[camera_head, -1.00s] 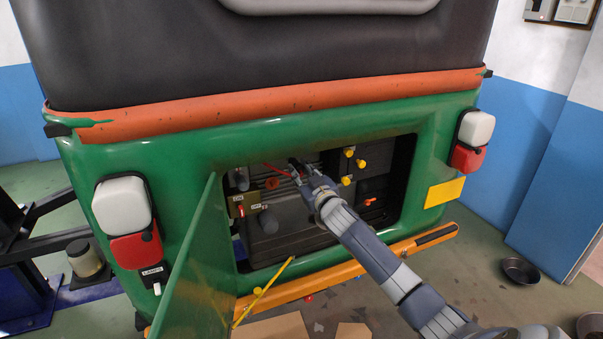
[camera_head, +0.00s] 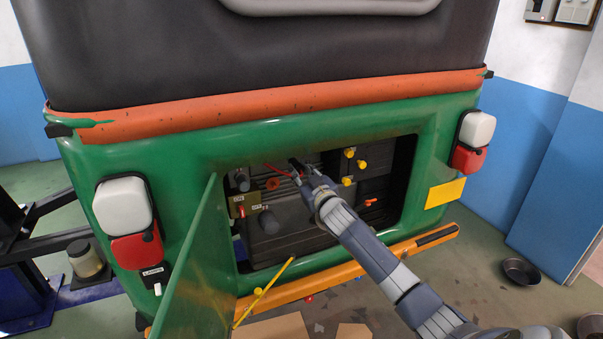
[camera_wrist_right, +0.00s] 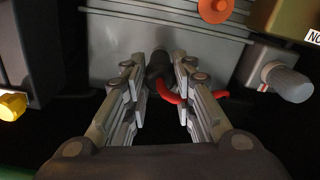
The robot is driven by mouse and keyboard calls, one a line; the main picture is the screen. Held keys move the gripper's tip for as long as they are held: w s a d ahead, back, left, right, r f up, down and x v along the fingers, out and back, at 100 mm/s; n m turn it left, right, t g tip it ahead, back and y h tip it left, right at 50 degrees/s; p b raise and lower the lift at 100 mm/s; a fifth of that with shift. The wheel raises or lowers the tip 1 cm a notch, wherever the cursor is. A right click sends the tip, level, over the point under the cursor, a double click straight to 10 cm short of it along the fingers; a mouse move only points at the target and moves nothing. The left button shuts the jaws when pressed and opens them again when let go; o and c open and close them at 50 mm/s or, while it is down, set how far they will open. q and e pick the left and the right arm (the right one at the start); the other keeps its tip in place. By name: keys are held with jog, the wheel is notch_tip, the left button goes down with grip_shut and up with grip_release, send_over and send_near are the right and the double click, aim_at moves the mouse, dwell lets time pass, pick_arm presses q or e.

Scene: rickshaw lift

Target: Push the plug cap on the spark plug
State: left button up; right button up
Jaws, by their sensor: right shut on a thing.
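The dark plug cap (camera_wrist_right: 158,68) with its red lead (camera_wrist_right: 174,97) is between the fingertips of my right gripper (camera_wrist_right: 158,76) in the right wrist view. The gripper is shut on the cap. In the head view my right gripper (camera_head: 302,172) reaches into the open engine bay, with the red lead (camera_head: 280,171) running left from it. The cap is up against the grey finned engine block (camera_wrist_right: 165,35). The spark plug is hidden behind the cap and fingers, so I cannot tell how far the cap sits on it. My left gripper is not in view.
The green hatch door (camera_head: 190,260) hangs open at the left of the bay. Yellow knobs (camera_head: 349,152) are right of my gripper, and an orange round part (camera_head: 273,184) and a labelled box (camera_head: 243,203) are left. An orange bumper (camera_head: 400,250) runs below the opening.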

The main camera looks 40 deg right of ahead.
aim_at(300, 171)
jog(key=shift+w, duration=0.25)
dwell(0.7)
jog(key=o, duration=1.1)
jog(key=shift+c, duration=0.7)
jog(key=shift+s, duration=0.15)
jog(key=shift+s+a, duration=0.1)
jog(key=shift+s, duration=0.15)
jog(key=p+v, duration=0.2)
jog(key=v, duration=0.2)
jog(key=shift+s+r, duration=0.1)
jog(key=shift+s, duration=0.1)
jog(key=shift+p+v, duration=0.35)
jog(key=shift+v, duration=1.1)
